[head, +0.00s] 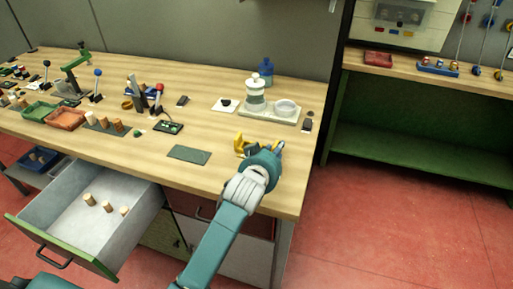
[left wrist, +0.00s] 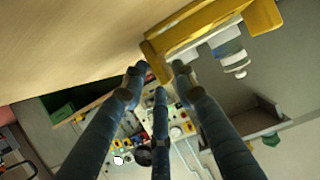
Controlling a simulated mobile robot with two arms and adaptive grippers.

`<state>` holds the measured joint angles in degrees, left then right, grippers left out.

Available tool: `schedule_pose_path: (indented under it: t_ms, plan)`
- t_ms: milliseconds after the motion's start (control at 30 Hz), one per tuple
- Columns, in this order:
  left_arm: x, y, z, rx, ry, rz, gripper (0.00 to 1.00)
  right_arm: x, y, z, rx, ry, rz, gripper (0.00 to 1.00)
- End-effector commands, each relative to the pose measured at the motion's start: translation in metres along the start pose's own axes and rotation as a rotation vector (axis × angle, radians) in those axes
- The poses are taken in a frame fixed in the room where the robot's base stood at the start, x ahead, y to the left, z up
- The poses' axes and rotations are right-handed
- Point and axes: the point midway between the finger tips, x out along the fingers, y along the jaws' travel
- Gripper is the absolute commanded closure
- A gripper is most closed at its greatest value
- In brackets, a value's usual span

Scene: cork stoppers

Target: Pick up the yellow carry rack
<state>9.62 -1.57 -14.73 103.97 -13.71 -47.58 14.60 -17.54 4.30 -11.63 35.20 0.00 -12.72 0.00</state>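The yellow carry rack (head: 239,144) is at the right part of the workbench in the head view, partly hidden behind my left gripper (head: 270,150). In the left wrist view the rack (left wrist: 205,28) is close up at the top, a yellow frame with a bar across. One end of it sits between the fingertips of my left gripper (left wrist: 158,72), which look closed against both its sides. I cannot tell whether the rack rests on the bench or is clear of it. My right gripper is not in view.
A dark mat (head: 188,154) lies left of the rack. An open drawer (head: 70,225) holds several corks. Tools and trays crowd the bench's left. Another bench (head: 430,74) stands at right.

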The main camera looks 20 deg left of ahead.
Motion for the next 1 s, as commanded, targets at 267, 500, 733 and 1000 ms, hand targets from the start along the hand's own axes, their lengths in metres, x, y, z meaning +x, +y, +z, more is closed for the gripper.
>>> schedule_pose_path:
  t_ms: [267,500,733,1000]
  plan:
    - [0.028,0.0,-0.001,0.001,0.001,0.0,0.72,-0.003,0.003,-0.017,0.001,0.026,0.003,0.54]
    - [0.028,0.0,0.0,0.0,0.001,0.001,0.74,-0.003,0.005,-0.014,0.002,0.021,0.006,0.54]
    - [0.028,0.0,-0.001,0.001,0.003,0.001,1.0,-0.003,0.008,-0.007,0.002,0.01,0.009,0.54]
    - [0.027,0.0,-0.003,0.0,0.004,0.001,1.0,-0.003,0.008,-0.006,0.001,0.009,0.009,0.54]
